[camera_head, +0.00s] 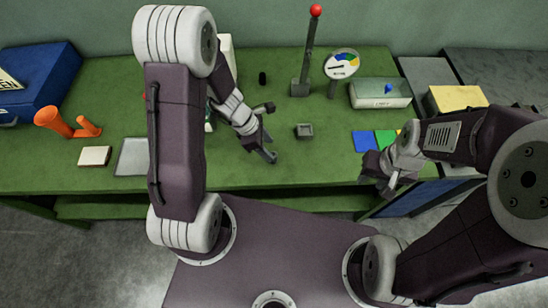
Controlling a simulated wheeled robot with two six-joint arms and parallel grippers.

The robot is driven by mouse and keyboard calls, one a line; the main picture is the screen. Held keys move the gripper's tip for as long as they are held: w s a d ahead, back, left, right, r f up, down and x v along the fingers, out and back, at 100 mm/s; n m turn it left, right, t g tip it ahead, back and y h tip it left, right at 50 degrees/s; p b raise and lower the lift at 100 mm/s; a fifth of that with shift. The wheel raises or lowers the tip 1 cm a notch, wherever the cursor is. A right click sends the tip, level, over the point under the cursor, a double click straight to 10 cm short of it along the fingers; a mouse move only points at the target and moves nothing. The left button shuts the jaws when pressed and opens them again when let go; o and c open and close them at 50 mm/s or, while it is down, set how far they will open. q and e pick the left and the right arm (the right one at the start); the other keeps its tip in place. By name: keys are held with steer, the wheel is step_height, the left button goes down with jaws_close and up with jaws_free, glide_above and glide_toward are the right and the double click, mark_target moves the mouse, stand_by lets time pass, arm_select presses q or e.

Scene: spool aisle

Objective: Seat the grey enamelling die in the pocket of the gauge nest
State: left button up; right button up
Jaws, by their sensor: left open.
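A small dark grey square block (304,130) with what looks like a recess in its top sits on the green bench top, near the middle; it looks like the gauge nest. I cannot make out the grey enamelling die for certain; my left arm hides part of the bench. My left gripper (269,132) is open above the bench, just left of the square block and apart from it. Nothing clear shows between its fingers. My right gripper (382,186) is near the bench's front edge at right, and its jaw opening is too small to judge.
A post with a red ball (315,11), a round dial (342,64) and a glass-sided box (380,93) stand behind. A small black cylinder (262,78) stands left of the post. Coloured tiles (385,140) lie at right. Orange parts (53,121) and a pale block (95,156) lie at left.

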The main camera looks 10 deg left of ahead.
mark_target(273, 154)
arm_select(q)
steer(key=shift+w+d+f, duration=0.15)
steer(key=shift+w+d, duration=0.05)
steer(key=b+x, duration=0.1)
steer(key=x, duration=0.1)
steer(key=s+b+x, duration=0.1)
steer(key=x, duration=0.1)
steer(key=shift+a+f, duration=0.1)
steer(key=shift+f, duration=0.3)
steer(key=shift+w+f, duration=0.1)
steer(key=shift+w, duration=0.2)
steer(key=shift+s, duration=0.1)
steer(key=c, duration=1)
jaws_close()
